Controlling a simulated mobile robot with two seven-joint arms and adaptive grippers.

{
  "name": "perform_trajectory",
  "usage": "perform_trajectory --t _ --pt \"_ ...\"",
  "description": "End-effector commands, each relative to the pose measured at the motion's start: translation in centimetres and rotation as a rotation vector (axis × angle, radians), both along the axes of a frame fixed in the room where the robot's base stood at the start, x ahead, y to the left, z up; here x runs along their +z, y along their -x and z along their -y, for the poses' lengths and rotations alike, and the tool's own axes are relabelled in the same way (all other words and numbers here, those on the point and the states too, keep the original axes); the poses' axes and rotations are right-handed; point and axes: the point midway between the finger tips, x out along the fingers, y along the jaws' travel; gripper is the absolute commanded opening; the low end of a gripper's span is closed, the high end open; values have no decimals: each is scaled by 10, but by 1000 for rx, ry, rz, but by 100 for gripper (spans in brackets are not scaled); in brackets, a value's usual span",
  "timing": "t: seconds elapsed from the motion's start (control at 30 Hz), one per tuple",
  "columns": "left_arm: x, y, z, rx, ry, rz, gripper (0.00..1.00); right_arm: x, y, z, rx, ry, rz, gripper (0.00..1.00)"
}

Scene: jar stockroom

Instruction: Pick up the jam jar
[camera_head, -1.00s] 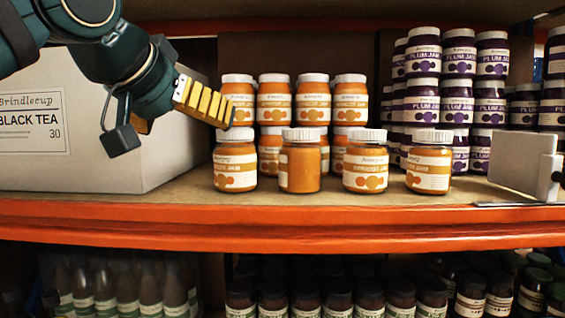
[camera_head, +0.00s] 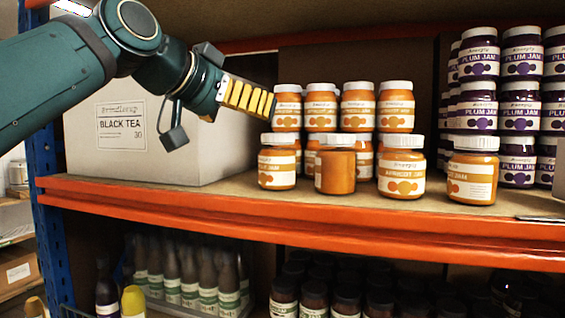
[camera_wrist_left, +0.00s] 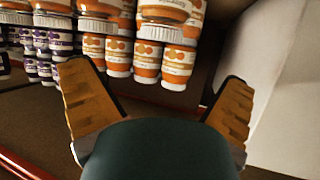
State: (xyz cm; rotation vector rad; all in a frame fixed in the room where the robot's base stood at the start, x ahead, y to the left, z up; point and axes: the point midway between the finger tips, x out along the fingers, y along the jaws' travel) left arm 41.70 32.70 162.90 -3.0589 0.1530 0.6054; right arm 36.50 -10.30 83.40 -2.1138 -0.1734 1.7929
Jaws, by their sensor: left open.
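Several orange apricot jam jars with white lids stand on the orange-edged shelf, among them a front left jar (camera_head: 277,170), one with its label mostly turned away (camera_head: 335,174), a front middle jar (camera_head: 401,177) and a front right jar (camera_head: 472,180). More apricot jars (camera_head: 321,107) are stacked behind. My left gripper (camera_head: 268,103) is at the left side of these jars, its yellow-padded finger close to an upper one. In the left wrist view its two fingers (camera_wrist_left: 157,85) are wide apart with nothing gripped; jars appear upside down beyond them. My right gripper is out of view.
A large white Black Tea box (camera_head: 150,140) stands left of the jars, below my left arm. Stacked plum jam jars (camera_head: 498,105) stand at the right. The shelf's orange front edge (camera_head: 290,220) runs below. Bottles (camera_head: 190,275) and dark jars fill the lower shelf.

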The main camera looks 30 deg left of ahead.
Motion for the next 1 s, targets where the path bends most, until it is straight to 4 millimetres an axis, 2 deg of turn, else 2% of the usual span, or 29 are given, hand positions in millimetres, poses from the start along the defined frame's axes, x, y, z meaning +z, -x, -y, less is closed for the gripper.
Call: perform_trajectory --t 0.03,0.2,0.53,0.83,1.0 --pt "-6 -11 0 0 2 -6 100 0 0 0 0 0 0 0" --pt "-15 -36 3 -1 1 -4 100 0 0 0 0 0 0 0" --pt "-23 -55 4 0 1 -3 100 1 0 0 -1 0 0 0" --pt "-37 -93 5 1 1 -4 100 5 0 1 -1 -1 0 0" --pt "-39 -97 6 1 2 0 100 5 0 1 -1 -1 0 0"
